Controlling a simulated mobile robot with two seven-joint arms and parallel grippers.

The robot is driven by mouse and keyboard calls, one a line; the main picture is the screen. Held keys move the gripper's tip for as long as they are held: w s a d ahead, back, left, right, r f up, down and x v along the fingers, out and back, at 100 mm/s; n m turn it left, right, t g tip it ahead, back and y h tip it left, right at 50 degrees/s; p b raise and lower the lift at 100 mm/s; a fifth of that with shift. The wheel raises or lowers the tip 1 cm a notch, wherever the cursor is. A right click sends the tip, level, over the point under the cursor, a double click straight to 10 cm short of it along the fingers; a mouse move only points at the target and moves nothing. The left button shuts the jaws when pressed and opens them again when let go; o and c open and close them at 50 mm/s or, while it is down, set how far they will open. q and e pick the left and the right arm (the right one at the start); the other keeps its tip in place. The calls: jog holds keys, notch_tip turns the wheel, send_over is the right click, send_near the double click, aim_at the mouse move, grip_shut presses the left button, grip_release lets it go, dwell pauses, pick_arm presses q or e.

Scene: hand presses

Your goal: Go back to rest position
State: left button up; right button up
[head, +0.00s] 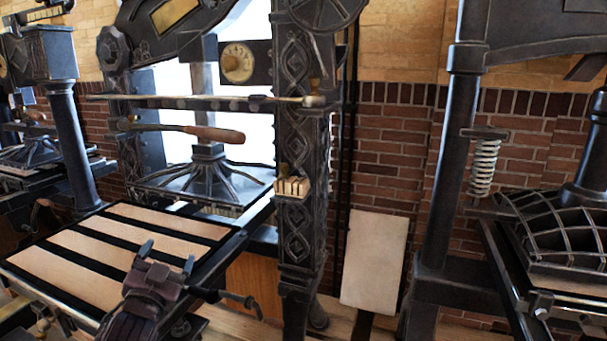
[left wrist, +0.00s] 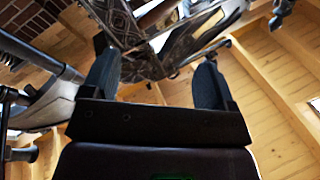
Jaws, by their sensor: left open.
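My left gripper (head: 167,255) is in the lower left of the head view, in front of the flat bed (head: 85,262) of the middle hand press. Its two fingers are spread apart and nothing is between them. In the left wrist view the open fingers (left wrist: 157,85) point up toward the press frame and the wooden ceiling. Whether the gripper touches the bed cannot be told. My right gripper is in neither view.
The middle press has a dark carved column (head: 297,150) and a lever with a wooden handle (head: 215,134). A second press (head: 455,150) stands at the right, another (head: 65,110) at the far left. A pale board (head: 374,262) leans on the brick wall.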

pick_arm(q)
jog(key=s+f+n+g, duration=0.2)
jog(key=s+f, duration=0.3)
jog(key=f, duration=0.4)
jog(key=s+f+n+g, duration=0.1)
jog(key=s+f+g, duration=0.2)
jog(key=s+f, duration=0.35)
jog(key=s+f+n+g+y, duration=0.1)
jog(key=s+f+g, duration=0.3)
jog(key=s+f, duration=1.2)
jog(key=shift+s+a+n, duration=0.25)
jog(key=shift+s+n, duration=0.2)
jog(key=shift+n, duration=0.05)
